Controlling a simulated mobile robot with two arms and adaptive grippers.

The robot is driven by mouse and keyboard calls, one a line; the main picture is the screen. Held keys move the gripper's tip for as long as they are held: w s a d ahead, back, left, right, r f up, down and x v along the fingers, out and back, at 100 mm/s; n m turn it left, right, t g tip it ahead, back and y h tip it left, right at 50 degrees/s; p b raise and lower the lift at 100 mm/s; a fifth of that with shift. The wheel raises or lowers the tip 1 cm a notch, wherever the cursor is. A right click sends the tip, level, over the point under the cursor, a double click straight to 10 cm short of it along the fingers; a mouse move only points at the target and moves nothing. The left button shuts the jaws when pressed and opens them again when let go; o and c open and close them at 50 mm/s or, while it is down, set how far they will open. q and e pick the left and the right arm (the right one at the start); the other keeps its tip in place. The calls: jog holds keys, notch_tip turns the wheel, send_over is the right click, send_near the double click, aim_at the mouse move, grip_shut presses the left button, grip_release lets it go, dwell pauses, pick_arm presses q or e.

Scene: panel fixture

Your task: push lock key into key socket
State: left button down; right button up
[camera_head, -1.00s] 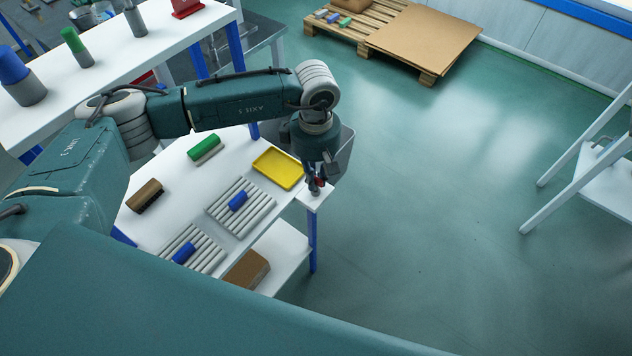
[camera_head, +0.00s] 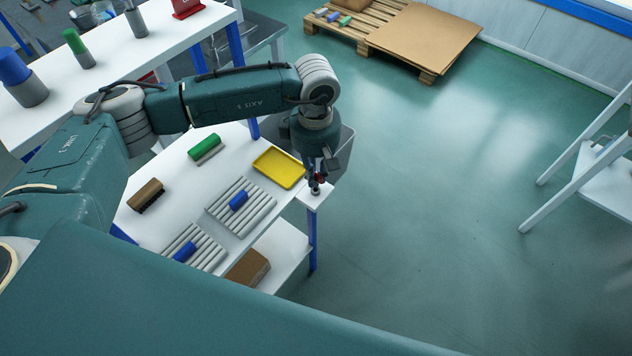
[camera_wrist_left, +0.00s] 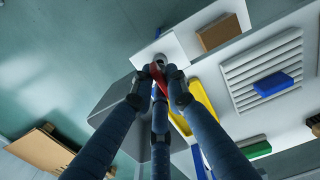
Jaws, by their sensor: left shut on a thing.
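My left gripper (camera_head: 318,181) points down at the far right corner of the white table (camera_head: 225,158). Its fingers are closed around a small red key, and the gripper also shows in the left wrist view (camera_wrist_left: 160,80). The red key (camera_wrist_left: 158,76) is partly hidden between the fingers. A small round grey socket (camera_head: 315,191) sits at the table corner, directly below the fingertips; it also shows in the left wrist view (camera_wrist_left: 160,59). Key and socket look very close, but I cannot tell how deep the key sits. My right gripper is not in view.
A yellow tray (camera_head: 278,168) lies just left of the gripper. Ribbed grey panels (camera_head: 226,214) with blue blocks (camera_head: 238,200), a green block (camera_head: 204,146) and a brown block (camera_head: 147,194) lie on the table. A grey bin (camera_head: 343,150) stands behind the gripper.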

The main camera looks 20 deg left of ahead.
pick_arm(q)
jog(key=shift+r+p, duration=1)
jog(key=shift+r, duration=1.45)
jog(key=c, duration=2.3)
grip_release()
grip_shut()
jog(key=shift+s, duration=0.1)
